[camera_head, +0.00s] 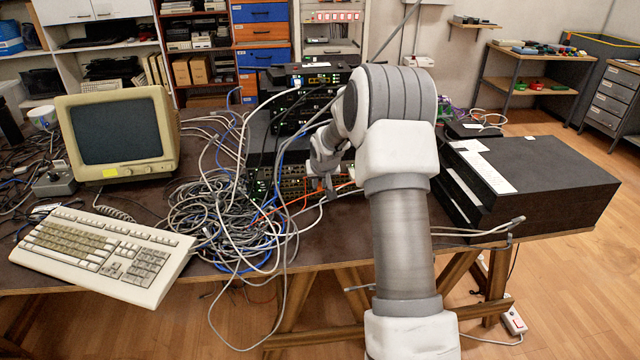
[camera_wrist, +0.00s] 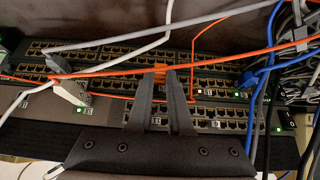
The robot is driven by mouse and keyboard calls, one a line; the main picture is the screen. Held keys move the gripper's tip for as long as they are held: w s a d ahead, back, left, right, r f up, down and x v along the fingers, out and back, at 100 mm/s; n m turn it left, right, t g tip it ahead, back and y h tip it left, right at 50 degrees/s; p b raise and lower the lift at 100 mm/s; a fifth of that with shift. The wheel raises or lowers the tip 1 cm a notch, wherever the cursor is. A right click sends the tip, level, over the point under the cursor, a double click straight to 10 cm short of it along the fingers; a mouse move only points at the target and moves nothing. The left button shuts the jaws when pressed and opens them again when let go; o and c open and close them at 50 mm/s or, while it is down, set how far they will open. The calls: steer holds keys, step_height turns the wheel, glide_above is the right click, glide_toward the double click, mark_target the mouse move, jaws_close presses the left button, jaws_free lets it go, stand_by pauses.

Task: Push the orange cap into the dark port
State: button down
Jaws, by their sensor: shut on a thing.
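In the wrist view my gripper (camera_wrist: 159,75) points at a rack of network switches (camera_wrist: 225,112), with the small orange cap (camera_wrist: 160,72) between its fingertips. The jaws are shut on the cap. Its far end and the port in front of it are hidden, so I cannot tell whether they touch. I cannot single out the dark port among the rows of ports. In the head view my gripper (camera_head: 322,180) is at the front of the switch stack (camera_head: 296,183), with orange showing beside it.
Orange cables (camera_wrist: 110,73) and a white cable (camera_wrist: 168,22) cross close to my fingertips. A pale plug (camera_wrist: 70,92) sits at the left. Blue and black cables (camera_wrist: 262,85) hang at the right. A cable tangle (camera_head: 215,205) and a keyboard (camera_head: 100,250) cover the left of the table.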

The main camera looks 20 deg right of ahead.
steer(key=c, duration=0.8)
jaws_free()
steer(key=shift+o, duration=0.2)
steer(key=p+v, duration=0.3)
steer(key=v, duration=1.4)
steer(key=shift+r, duration=0.2)
steer(key=shift+a, duration=0.15)
